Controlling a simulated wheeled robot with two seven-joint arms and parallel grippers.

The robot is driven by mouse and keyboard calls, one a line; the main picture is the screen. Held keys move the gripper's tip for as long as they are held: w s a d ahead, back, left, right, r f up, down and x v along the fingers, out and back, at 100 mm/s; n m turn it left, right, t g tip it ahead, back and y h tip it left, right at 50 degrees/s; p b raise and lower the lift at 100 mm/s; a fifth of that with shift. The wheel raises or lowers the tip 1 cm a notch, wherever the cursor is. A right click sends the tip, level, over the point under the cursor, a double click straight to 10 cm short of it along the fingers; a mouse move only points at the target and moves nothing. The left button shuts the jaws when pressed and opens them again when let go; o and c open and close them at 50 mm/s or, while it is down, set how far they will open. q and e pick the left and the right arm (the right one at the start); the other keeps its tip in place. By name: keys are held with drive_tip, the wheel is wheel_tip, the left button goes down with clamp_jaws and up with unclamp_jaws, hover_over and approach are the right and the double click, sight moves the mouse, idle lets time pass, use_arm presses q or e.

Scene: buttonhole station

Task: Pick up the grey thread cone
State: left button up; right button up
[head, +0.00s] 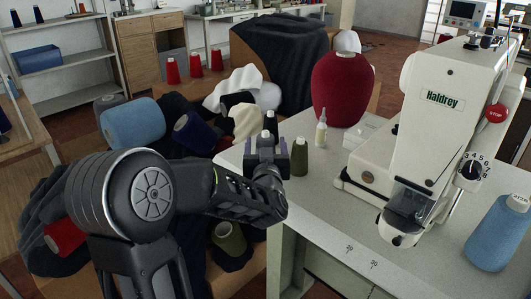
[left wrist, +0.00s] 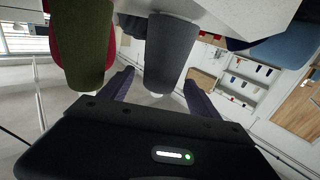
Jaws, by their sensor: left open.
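The grey thread cone (head: 270,124) stands on the white table near its left edge, mostly hidden behind my left gripper (head: 267,147) in the head view. In the left wrist view the grey cone (left wrist: 168,55) shows between and just beyond the two purple fingers of the left gripper (left wrist: 159,80). These fingers are open, one to each side of the cone; I cannot tell whether either touches it. My right gripper is not in view.
An olive cone (head: 300,157) stands close beside the grey one. A glue bottle (head: 321,130), a big red cone (head: 342,90) and the sewing machine (head: 430,120) stand further right. Cloth and loose cones, including a light blue one (head: 133,124), lie to the left.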

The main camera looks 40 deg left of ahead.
use_arm(q)
drive_tip(key=x, duration=0.2)
drive_tip(key=shift+w+a, duration=0.2)
drive_tip(key=shift+w, duration=0.05)
drive_tip(key=shift+c, duration=0.2)
clamp_jaws()
idle(0.8)
